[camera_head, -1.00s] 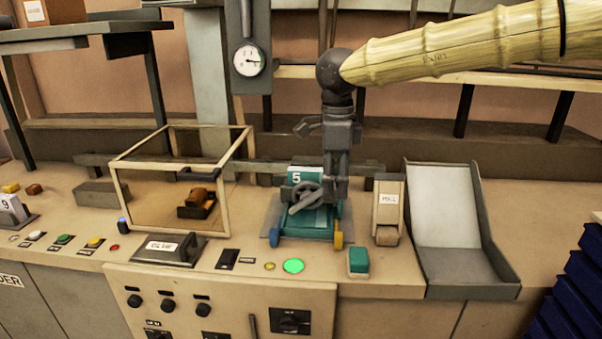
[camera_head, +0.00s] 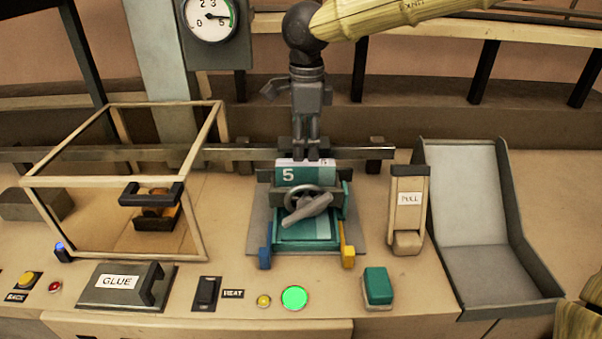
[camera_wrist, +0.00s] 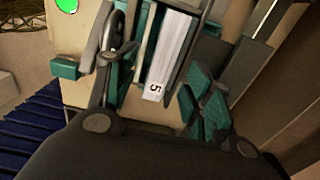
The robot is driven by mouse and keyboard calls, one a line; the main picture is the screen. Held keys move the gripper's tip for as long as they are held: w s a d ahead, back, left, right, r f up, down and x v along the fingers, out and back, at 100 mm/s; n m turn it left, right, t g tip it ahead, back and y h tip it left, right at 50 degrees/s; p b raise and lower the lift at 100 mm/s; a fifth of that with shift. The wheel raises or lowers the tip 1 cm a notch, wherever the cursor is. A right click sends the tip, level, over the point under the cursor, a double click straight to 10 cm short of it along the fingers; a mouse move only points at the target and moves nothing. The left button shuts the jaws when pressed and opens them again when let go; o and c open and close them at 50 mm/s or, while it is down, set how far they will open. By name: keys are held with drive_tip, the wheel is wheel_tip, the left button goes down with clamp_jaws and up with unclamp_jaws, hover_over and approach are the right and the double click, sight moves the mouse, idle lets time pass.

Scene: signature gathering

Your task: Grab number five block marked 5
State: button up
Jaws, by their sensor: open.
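The block marked 5 (camera_head: 289,174) is white and teal and sits upright in a teal clamp-like device (camera_head: 305,230) with a grey handwheel on its front. In the wrist view the block's white side and its 5 (camera_wrist: 153,90) show between teal and dark parts. My gripper (camera_head: 313,155) points down right at the block's top edge, behind or over it; I cannot tell if they touch. My gripper is open, with the block in front of it in the wrist view (camera_wrist: 158,80). The block's lower part is hidden by the device.
A glass box with a wooden frame (camera_head: 212,135) stands left. A lever marked PULL (camera_head: 408,205) and a grey chute (camera_head: 480,275) stand right. A glue pad (camera_head: 118,285), a lit green button (camera_head: 295,298) and a teal-topped block (camera_head: 378,287) lie in front. A rail runs behind.

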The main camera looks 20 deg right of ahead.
sight(305, 164)
drive_tip(key=f, duration=0.1)
drive_tip(key=w+f, duration=0.1)
drive_tip(key=f, duration=0.1)
drive_tip(key=f+p, duration=0.1)
drive_tip(key=shift+w+a+f, duration=0.1)
drive_tip(key=shift+w+f, duration=0.1)
drive_tip(key=shift+w, duration=0.2)
drive_tip(key=shift+s+f+p, duration=0.45)
drive_tip(key=shift+s+f, duration=0.3)
drive_tip(key=shift+f, duration=0.3)
drive_tip(key=shift+s, duration=0.3)
drive_tip(key=shift+w+f, duration=0.6)
drive_tip(key=shift+w, duration=0.1)
drive_tip(key=shift+c, duration=0.3)
drive_tip(key=shift+s+r, duration=0.2)
drive_tip(key=shift+s, duration=0.1)
drive_tip(key=c, duration=0.7)
drive_tip(key=shift+s, duration=0.1)
drive_tip(key=c, duration=0.3)
drive_tip(key=shift+w, duration=0.2)
clamp_jaws()
